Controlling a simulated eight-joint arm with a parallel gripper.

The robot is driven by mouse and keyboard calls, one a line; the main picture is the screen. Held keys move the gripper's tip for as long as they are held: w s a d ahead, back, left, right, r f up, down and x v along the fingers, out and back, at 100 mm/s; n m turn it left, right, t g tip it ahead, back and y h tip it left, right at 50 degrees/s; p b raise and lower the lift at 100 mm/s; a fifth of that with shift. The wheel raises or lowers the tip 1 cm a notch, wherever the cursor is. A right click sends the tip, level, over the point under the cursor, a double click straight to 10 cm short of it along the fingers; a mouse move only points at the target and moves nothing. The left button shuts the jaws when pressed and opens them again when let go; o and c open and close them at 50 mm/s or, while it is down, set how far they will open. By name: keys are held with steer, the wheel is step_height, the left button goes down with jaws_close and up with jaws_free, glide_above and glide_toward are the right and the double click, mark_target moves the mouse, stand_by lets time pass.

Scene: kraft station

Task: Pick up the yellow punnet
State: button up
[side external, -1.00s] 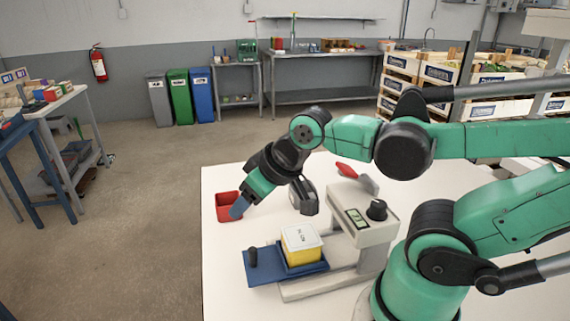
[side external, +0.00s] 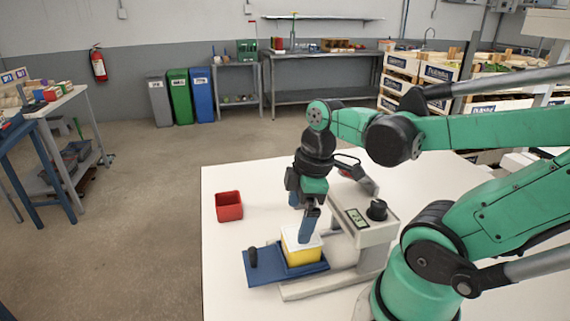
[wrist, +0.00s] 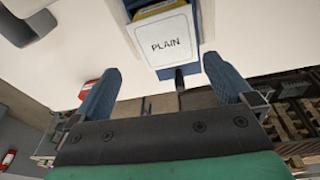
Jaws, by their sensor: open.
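The yellow punnet (side external: 303,254) has a white lid and sits upright in the blue tray (side external: 262,270) of the grey sealing machine. In the wrist view its white lid (wrist: 167,40), printed PLAIN, lies ahead of and between my spread fingertips. My gripper (side external: 302,225) points down just above the punnet, with its blue fingers overlapping the lid in the side view. In the wrist view my gripper (wrist: 160,85) is open with nothing between its fingers. I cannot tell whether a finger touches the punnet.
The grey machine head (side external: 358,225) with a black knob stands close right of the punnet. A black handle (side external: 253,257) rises from the tray's left end. A red container (side external: 229,206) stands on the white table (side external: 225,255), back left. The table's left front is clear.

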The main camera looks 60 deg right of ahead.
mark_target(296, 254)
steer(key=shift+s+d+f+n+g, duration=0.2)
steer(key=shift+s+n+g, duration=0.1)
steer(key=shift+s+n, duration=0.3)
steer(key=shift+w+f+y, duration=0.1)
steer(key=shift+y, duration=0.2)
steer(key=shift+w+a+f, duration=0.15)
steer(key=shift+f, duration=1.15)
steer(key=shift+w+a+f, duration=0.1)
steer(key=shift+a+f, duration=0.05)
steer(key=shift+f, duration=1.1)
steer(key=c, duration=1.3)
steer(key=shift+o, duration=0.2)
steer(key=shift+r, duration=0.1)
